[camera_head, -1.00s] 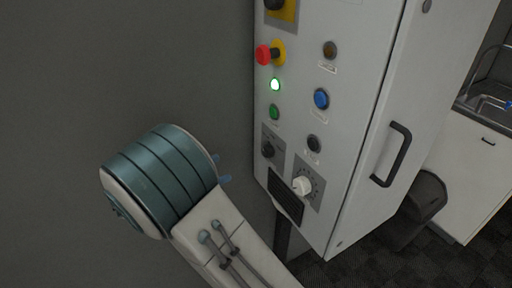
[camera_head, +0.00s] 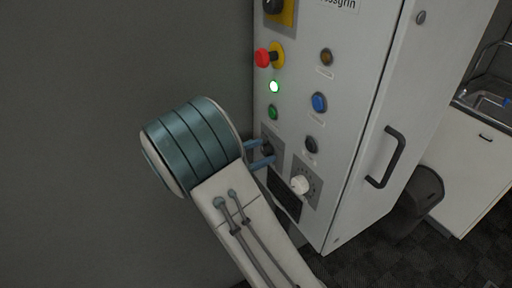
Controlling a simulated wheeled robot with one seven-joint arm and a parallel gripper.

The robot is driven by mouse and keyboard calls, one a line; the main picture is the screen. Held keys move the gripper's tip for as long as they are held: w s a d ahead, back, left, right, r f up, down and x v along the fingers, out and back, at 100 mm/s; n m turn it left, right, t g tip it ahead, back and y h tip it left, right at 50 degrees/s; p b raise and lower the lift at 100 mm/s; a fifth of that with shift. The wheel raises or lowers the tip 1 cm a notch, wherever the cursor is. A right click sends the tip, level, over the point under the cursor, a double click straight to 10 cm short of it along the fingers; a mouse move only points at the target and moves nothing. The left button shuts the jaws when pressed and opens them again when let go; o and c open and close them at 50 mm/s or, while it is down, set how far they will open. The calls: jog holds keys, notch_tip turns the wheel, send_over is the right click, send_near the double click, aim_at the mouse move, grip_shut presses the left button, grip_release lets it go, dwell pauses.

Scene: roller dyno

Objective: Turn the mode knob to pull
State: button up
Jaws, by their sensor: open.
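The grey control cabinet carries a small black knob (camera_head: 266,149) on a dark plate at its lower left and a white knob (camera_head: 300,185) with a dial scale to the lower right of it. Their labels are too small to read, so I cannot tell by text which is the mode knob. My gripper (camera_head: 269,151) is open, its two blue fingers pointing at the panel, one above and one below the black knob. The fingers partly cover this knob and its plate. I cannot tell whether they touch it. The knob's pointer is not readable.
Above on the cabinet are a red push button (camera_head: 263,58), a lit green lamp (camera_head: 274,87), a green button (camera_head: 272,112), a blue button (camera_head: 319,102) and a black button (camera_head: 311,144). A dark vent (camera_head: 285,196) lies below. A door handle (camera_head: 386,157) sticks out right.

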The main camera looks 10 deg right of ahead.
jog(key=c, duration=1)
jog(key=shift+o, duration=0.2)
jog(key=shift+b, duration=0.35)
jog(key=m+b, duration=0.4)
jog(key=shift+f+m+b, duration=0.2)
jog(key=shift+m+b, duration=0.1)
jog(key=shift+b, duration=0.1)
jog(key=m+b, duration=0.3)
jog(key=shift+r, duration=0.15)
jog(key=shift+r+m+b, duration=0.1)
jog(key=shift+m+b, duration=0.5)
jog(key=shift+b, duration=0.05)
